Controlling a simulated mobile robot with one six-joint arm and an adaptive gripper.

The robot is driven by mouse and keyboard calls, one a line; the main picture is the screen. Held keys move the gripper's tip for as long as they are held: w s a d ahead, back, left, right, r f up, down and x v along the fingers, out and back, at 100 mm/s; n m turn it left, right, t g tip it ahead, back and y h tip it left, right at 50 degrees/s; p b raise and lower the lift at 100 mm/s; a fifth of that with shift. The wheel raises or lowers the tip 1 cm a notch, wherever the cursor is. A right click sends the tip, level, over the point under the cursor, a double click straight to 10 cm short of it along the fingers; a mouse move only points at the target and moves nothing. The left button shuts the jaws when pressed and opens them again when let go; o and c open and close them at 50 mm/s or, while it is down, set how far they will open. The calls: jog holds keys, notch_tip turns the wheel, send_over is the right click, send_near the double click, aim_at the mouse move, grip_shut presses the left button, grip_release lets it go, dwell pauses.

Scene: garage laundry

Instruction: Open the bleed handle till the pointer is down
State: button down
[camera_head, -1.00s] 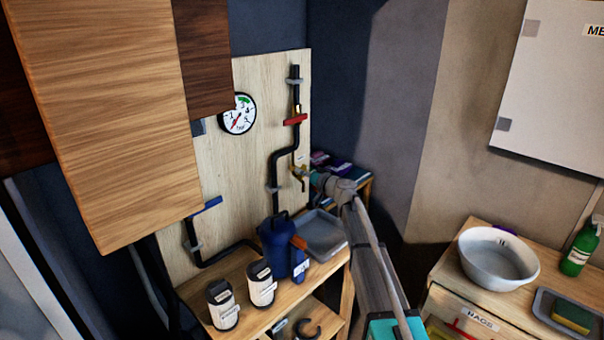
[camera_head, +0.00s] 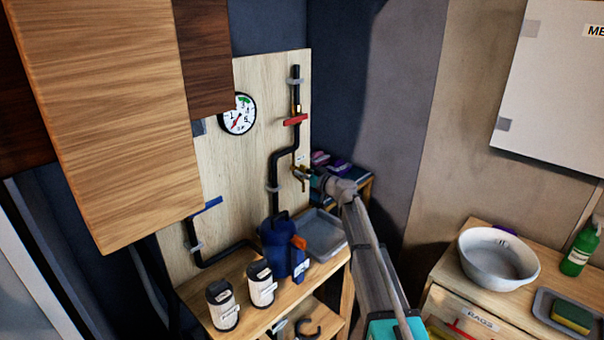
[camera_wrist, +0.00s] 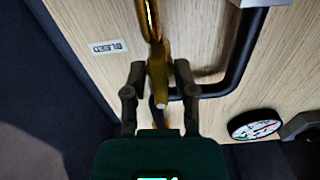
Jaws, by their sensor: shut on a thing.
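The bleed handle (camera_wrist: 158,75) is a brass-yellow lever beside the BLEED label (camera_wrist: 109,47) on the wooden board. In the wrist view it lies between my two fingers, and my gripper (camera_wrist: 160,68) is shut on it. In the head view the brass bleed fitting (camera_head: 299,173) is small and partly hidden by my gripper (camera_head: 310,179). The round white gauge (camera_head: 239,114) has a green zone at its top and a red pointer that seems to slant toward the lower left. The gauge also shows in the wrist view (camera_wrist: 255,125), too small to read.
A red handle (camera_head: 295,120) sits on the black pipe above, and a blue handle (camera_head: 207,206) at lower left. A blue jug (camera_head: 274,243), a grey tray (camera_head: 320,236) and two labelled cans (camera_head: 222,309) stand on the bench below. A wooden cabinet overhangs the left.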

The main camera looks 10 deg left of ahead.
dwell(0.3)
jog(key=c, duration=0.7)
grip_release()
jog(key=shift+d, duration=0.15)
jog(key=v, duration=1.1)
jog(key=shift+s+d, duration=0.3)
jog(key=shift+s, duration=0.1)
